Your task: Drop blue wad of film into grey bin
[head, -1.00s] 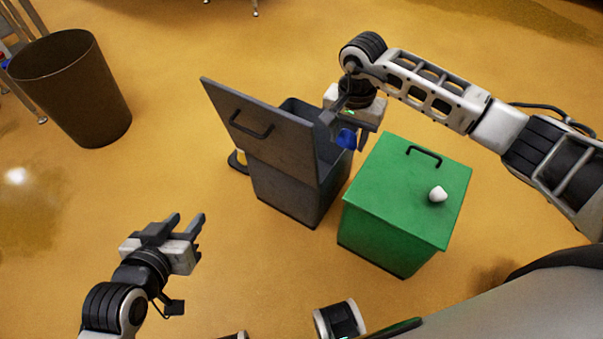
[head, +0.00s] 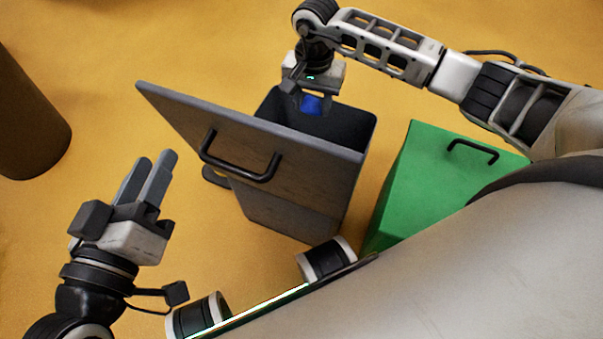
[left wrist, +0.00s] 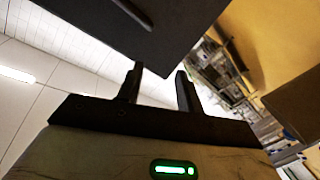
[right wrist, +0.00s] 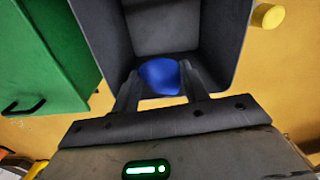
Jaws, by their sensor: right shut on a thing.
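The blue wad of film (head: 312,104) is between the fingers of my right gripper (head: 310,100), which is shut on it. In the head view it is at the mouth of the grey bin (head: 300,205), near the far side of the opening. In the right wrist view the blue wad (right wrist: 159,76) shows between the fingertips, with the open inside of the grey bin (right wrist: 168,28) beyond it. The bin's lid (head: 250,135) stands raised on the near left side. My left gripper (head: 158,170) is open and empty, left of the lid.
A green bin (head: 425,185) with a black handle stands right of the grey bin. A dark brown bin (head: 25,125) is at the far left. A yellow thing (right wrist: 268,16) lies on the floor beside the grey bin. Yellow floor is clear between them.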

